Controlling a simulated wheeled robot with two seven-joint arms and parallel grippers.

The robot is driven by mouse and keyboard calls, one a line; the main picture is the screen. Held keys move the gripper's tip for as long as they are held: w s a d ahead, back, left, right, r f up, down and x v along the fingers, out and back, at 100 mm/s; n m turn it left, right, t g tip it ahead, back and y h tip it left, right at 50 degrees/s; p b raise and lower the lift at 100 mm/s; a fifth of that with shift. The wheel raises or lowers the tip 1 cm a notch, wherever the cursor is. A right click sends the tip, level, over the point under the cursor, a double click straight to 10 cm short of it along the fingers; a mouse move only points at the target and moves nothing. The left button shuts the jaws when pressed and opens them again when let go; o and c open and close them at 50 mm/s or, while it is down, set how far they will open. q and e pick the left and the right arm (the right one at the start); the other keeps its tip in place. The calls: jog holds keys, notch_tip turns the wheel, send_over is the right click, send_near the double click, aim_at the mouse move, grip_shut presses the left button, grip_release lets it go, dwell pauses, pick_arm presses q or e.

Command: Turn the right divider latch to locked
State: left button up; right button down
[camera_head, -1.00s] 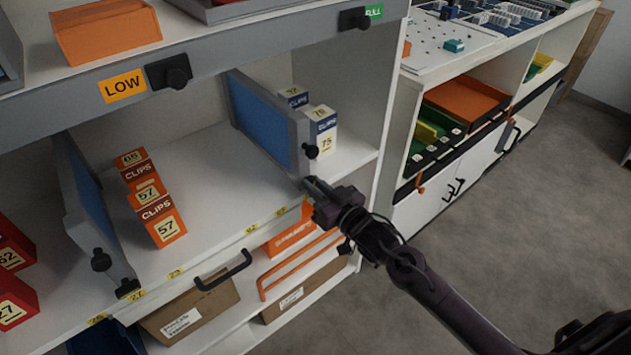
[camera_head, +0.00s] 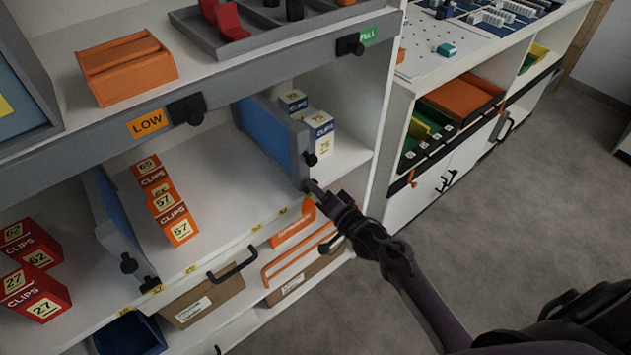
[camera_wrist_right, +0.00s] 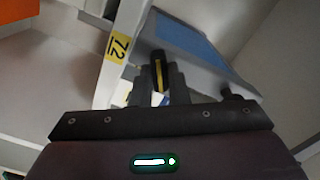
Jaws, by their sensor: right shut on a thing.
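The right divider (camera_head: 268,137) is a blue panel with a grey front end, standing on the white middle shelf; its blue face also shows in the wrist view (camera_wrist_right: 190,42). A black knob (camera_head: 311,159) sits on its front end. My right gripper (camera_head: 314,188) is at the foot of that end, by the shelf's front edge. In the wrist view its fingers (camera_wrist_right: 160,83) are shut on the right divider latch (camera_wrist_right: 159,66), a dark lever with a yellow stripe. The fingers partly hide the latch, and I cannot tell its turn position for sure. My left gripper is not in view.
A left divider (camera_head: 112,215) stands on the same shelf, with orange clip boxes (camera_head: 172,215) between the two. Blue-and-white boxes (camera_head: 320,130) stand right of the right divider. The floor at right is clear.

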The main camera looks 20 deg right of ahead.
jog(key=shift+m+p, duration=1.75)
jog(key=shift+m, duration=1.25)
jog(key=shift+f, duration=0.1)
jog(key=c, duration=1.4)
grip_release()
jog(key=v, duration=0.7)
jog(key=shift+s+d, duration=0.2)
jog(key=shift+s, duration=0.1)
